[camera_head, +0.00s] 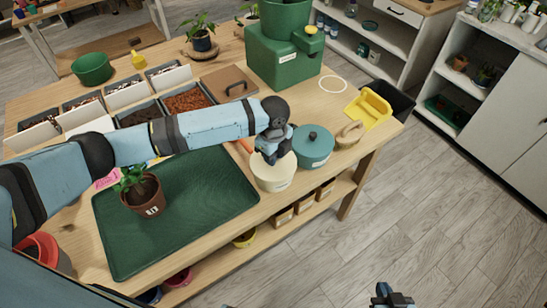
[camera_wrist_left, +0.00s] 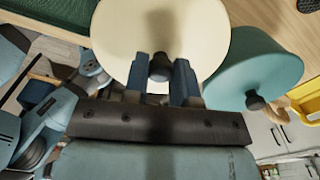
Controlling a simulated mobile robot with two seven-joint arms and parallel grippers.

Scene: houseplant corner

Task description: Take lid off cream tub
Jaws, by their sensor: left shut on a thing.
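The cream tub (camera_head: 272,182) stands at the front edge of the wooden table, left of a teal lidded tub (camera_head: 314,148). My left gripper (camera_head: 273,155) comes down over it from above. In the left wrist view, the left gripper (camera_wrist_left: 161,80) is shut on the dark knob (camera_wrist_left: 160,66) of the round cream lid (camera_wrist_left: 160,28). The lid appears to sit on the tub; my gripper hides part of its top, and I see no clear gap. My right gripper (camera_head: 391,296) is low at the bottom edge, away from the table; its fingers are too small to read.
The teal tub also shows close beside the lid in the left wrist view (camera_wrist_left: 255,72). A green tray (camera_head: 215,195) with a potted plant (camera_head: 143,196) lies to the left. A yellow scoop (camera_head: 369,108) and tan pot (camera_head: 349,135) are to the right. Floor is clear beyond the front edge.

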